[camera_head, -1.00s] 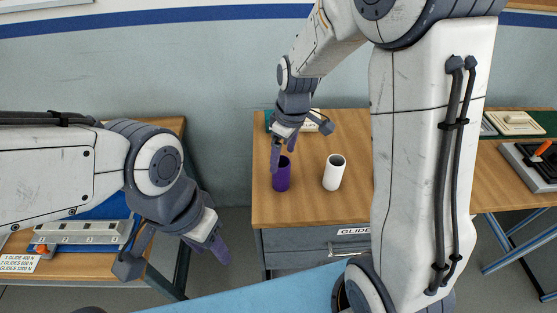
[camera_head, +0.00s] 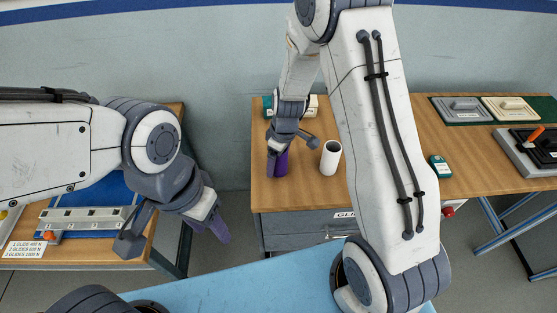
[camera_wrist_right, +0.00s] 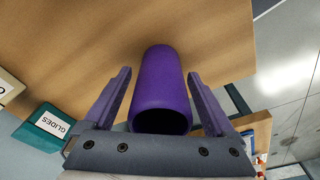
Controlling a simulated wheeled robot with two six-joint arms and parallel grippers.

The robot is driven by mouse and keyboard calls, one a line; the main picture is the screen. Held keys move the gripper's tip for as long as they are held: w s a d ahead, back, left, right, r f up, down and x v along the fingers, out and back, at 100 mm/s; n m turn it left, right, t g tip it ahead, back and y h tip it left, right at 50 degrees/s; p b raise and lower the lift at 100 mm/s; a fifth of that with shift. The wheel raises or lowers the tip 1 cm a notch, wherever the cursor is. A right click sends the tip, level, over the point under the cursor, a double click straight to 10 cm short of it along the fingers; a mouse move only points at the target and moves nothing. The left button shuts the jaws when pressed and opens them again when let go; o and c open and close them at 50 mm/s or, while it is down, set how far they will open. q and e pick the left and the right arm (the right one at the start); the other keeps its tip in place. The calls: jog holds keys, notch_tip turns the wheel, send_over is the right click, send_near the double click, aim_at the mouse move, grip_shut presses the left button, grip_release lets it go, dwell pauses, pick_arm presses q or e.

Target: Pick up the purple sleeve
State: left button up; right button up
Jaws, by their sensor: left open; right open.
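The purple sleeve (camera_head: 282,163) stands upright on the wooden bench, left of a white sleeve (camera_head: 331,158). My right gripper (camera_head: 291,155) is at the purple sleeve from above and partly covers it. In the right wrist view, the purple sleeve (camera_wrist_right: 160,85) lies between the two spread fingers of my right gripper (camera_wrist_right: 159,76), with a visible gap on each side. Its open end faces the camera. My left gripper (camera_head: 174,238) is open and empty, at the lower left, away from the purple sleeve.
A teal GLIDES box (camera_wrist_right: 47,128) is behind the sleeves. A small green device (camera_head: 439,166) is on the bench (camera_head: 300,195), right of my right arm. A left table holds a grey rail fixture (camera_head: 85,219).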

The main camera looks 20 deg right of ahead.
jog(key=shift+c, duration=0.3)
grip_shut()
jog(key=shift+r, duration=0.1)
